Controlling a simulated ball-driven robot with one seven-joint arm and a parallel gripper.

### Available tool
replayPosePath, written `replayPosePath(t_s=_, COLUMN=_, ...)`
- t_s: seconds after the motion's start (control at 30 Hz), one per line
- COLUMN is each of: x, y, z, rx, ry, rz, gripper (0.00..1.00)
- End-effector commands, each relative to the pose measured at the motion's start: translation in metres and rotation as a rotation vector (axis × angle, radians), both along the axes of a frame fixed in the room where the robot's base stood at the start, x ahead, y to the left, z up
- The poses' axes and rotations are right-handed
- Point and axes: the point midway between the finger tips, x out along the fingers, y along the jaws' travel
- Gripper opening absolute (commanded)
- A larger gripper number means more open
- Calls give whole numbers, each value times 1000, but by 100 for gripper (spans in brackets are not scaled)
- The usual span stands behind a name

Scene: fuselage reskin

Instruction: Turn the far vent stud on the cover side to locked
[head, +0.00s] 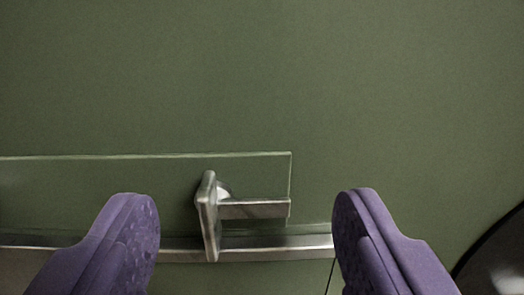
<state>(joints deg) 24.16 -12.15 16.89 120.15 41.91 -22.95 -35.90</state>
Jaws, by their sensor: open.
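A metal stud with a flat upright grip (209,217) shows in the head view, a little left of centre. A short metal bar (255,209) runs from it to the right. It sits in front of a clear panel (110,190) with a pale edge, on a green surface. My gripper (245,215) is open, with one purple finger on each side of the stud. Neither finger visibly touches it. The gap to the right finger is wider than to the left one. Depth between fingers and stud is hard to tell.
A metal rail (290,248) runs across behind the fingers, below the stud. The green surface (300,70) above is bare. A dark round-edged thing (500,262) shows at the lower right corner.

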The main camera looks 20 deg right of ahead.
Motion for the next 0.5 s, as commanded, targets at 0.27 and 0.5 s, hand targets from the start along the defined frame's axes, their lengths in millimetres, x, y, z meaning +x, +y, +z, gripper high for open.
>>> replayPosePath(t_s=0.27, x=15, y=-6, z=1, rx=0, ry=-1, rz=0, gripper=68)
replayPosePath(t_s=0.5, x=15, y=-6, z=1, rx=0, ry=-1, rz=0, gripper=47)
